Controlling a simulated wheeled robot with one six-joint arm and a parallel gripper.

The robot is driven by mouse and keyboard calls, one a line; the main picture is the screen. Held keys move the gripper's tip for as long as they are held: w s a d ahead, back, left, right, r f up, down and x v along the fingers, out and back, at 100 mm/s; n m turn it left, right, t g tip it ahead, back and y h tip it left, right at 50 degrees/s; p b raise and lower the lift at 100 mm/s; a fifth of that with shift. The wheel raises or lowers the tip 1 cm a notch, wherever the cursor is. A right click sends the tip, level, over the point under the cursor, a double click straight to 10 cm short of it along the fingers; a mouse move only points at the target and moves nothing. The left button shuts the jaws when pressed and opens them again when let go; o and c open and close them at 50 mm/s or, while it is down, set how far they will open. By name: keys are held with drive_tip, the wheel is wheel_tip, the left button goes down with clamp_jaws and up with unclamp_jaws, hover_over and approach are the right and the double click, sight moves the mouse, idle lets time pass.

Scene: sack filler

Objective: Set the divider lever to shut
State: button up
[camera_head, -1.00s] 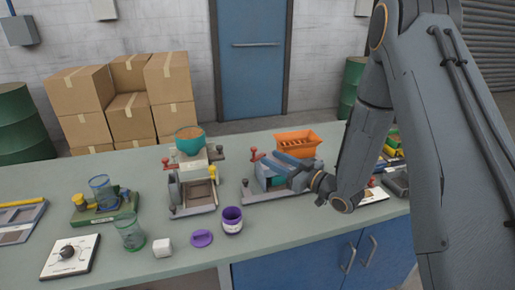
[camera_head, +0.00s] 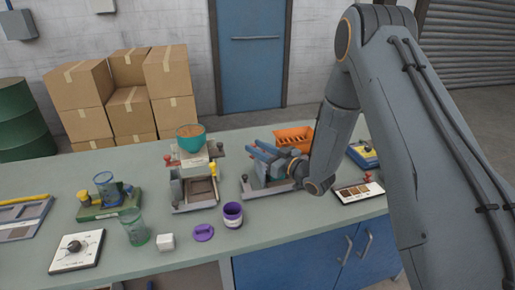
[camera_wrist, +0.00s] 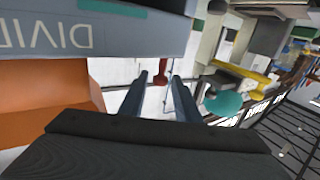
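The divider, a grey machine marked "DIVID…" in the wrist view (camera_wrist: 60,30), has an orange hopper (camera_head: 296,137) in the head view. My gripper (camera_head: 254,151) is at the divider's left side in the head view. In the wrist view its two fingers (camera_wrist: 160,76) are apart, with a red knob on a stem (camera_wrist: 160,80) in line with the gap. I cannot tell whether the knob is between the fingertips or just beyond them.
The sack filler with a teal bowl (camera_head: 190,138) stands left of the divider. A purple cup (camera_head: 232,214), its lid (camera_head: 203,232) and a white cube (camera_head: 166,242) lie in front. A sample tray (camera_head: 358,192) is at right. The bench front between is clear.

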clamp_jaws()
drive_tip(key=shift+d+n+g+y+b, duration=0.3)
drive_tip(key=shift+n+g+y+b, duration=0.4)
drive_tip(key=shift+n+g+b, duration=0.15)
drive_tip(key=shift+s, duration=0.1)
drive_tip(key=shift+o, duration=1.5)
unclamp_jaws()
drive_tip(key=shift+d, duration=0.15)
